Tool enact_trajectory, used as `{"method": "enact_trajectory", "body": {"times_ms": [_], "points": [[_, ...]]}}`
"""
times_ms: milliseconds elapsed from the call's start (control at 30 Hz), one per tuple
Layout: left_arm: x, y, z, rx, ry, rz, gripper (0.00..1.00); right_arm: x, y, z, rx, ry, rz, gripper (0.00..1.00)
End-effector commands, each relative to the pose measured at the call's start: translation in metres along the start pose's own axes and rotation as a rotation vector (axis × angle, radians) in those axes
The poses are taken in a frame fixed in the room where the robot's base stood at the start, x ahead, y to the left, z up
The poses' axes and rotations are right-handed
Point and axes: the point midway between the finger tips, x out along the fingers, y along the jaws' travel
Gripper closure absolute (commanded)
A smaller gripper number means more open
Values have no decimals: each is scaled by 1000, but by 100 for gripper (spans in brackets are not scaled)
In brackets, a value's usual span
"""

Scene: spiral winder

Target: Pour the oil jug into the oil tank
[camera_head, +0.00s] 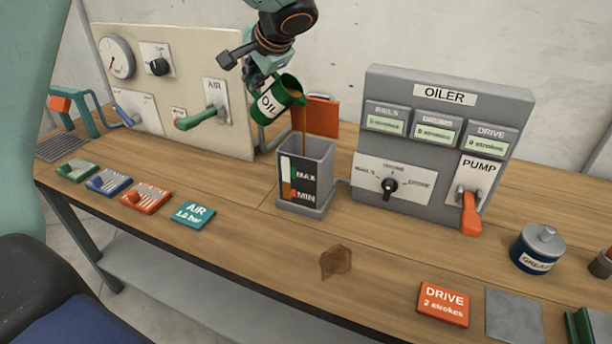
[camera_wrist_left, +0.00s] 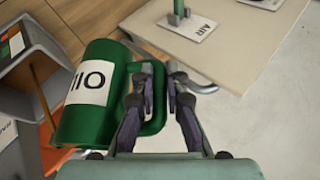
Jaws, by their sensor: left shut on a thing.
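The green oil jug (camera_head: 277,98) with a white OIL label is tilted above the grey oil tank (camera_head: 306,176). A thin brown stream of oil (camera_head: 304,118) runs from the jug down into the open top of the tank. The tank's front gauge shows MAX and MIN marks, with a brown level low near MIN. My left gripper (camera_head: 262,82) is shut on the jug's handle. The left wrist view also shows the jug (camera_wrist_left: 92,110) with its handle between my gripper's fingers (camera_wrist_left: 160,85). My right gripper is not in view.
The grey OILER panel (camera_head: 430,145) with an orange pump lever (camera_head: 470,212) stands right of the tank. The AIR panel (camera_head: 180,75) stands left, behind. An orange plate (camera_head: 322,115) is behind the tank. A brown stain (camera_head: 336,262) and a DRIVE card (camera_head: 443,303) are in front.

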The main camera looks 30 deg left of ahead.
Motion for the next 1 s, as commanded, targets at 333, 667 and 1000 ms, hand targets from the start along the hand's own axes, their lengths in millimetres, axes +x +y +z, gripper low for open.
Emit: {"method": "enact_trajectory", "body": {"times_ms": [333, 667, 1000], "points": [[0, 0, 0, -1, 1, -1, 100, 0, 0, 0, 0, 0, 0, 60], [0, 0, -1, 7, -2, -17, 100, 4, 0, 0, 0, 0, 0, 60], [-4, 0, -2, 30, -15, -75, 100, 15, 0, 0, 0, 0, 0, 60]]}}
